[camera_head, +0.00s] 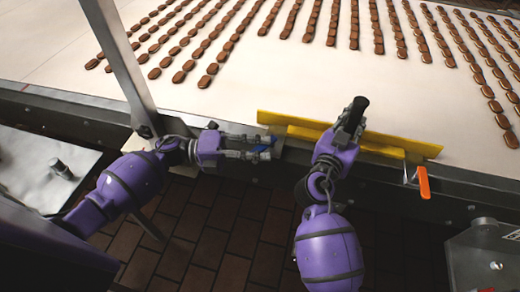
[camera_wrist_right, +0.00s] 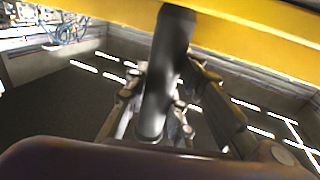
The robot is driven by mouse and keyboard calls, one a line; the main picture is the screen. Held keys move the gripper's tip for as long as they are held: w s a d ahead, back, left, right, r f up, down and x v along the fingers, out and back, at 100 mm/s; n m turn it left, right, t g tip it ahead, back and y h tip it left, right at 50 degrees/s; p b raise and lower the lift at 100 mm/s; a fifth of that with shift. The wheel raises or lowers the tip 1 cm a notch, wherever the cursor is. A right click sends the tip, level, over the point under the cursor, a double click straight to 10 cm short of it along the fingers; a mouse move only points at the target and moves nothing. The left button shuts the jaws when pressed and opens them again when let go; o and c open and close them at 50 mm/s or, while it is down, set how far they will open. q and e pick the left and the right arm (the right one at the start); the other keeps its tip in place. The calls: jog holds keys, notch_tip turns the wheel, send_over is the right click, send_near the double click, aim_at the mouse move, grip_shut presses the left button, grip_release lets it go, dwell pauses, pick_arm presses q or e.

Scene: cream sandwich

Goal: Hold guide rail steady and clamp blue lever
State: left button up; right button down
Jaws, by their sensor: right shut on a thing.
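The yellow guide rail (camera_head: 413,147) runs along the near edge of the conveyor. My right gripper (camera_head: 348,120) is shut on a black handle (camera_head: 356,110) at the rail. In the right wrist view the dark round handle (camera_wrist_right: 168,70) sits between the fingers, below the yellow rail (camera_wrist_right: 245,38). My left gripper (camera_head: 268,147) is at the rail's left end, its fingers apart and pointing right. The blue lever (camera_head: 264,149) shows as a small patch between these fingers; most of it is hidden. I cannot tell if they touch it.
An orange lever (camera_head: 424,182) hangs at the rail's right end. Rows of cream sandwich biscuits (camera_head: 208,82) lie on the pale conveyor (camera_head: 240,95) behind the rail. A metal post (camera_head: 118,55) stands left of my left gripper. Brown floor tiles (camera_head: 220,225) show below.

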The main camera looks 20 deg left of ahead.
pick_arm(q)
jog(key=shift+r, duration=0.1)
dwell(0.3)
jog(key=s+a+n+t+y, duration=0.5)
jog(key=s+a+n+t, duration=0.15)
jog(key=s+t, duration=0.25)
jog(key=s+a+f+n+t+y, duration=0.25)
jog(key=a+f+n+y, duration=0.25)
jog(key=f+n+y, duration=0.7)
jog(key=s+d+f+n+g, duration=0.1)
jog(key=s+f+n+g, duration=0.4)
jog(key=s+f+n, duration=0.4)
jog(key=s+n, duration=0.2)
jog(key=n, duration=0.1)
jog(key=shift+d, duration=0.2)
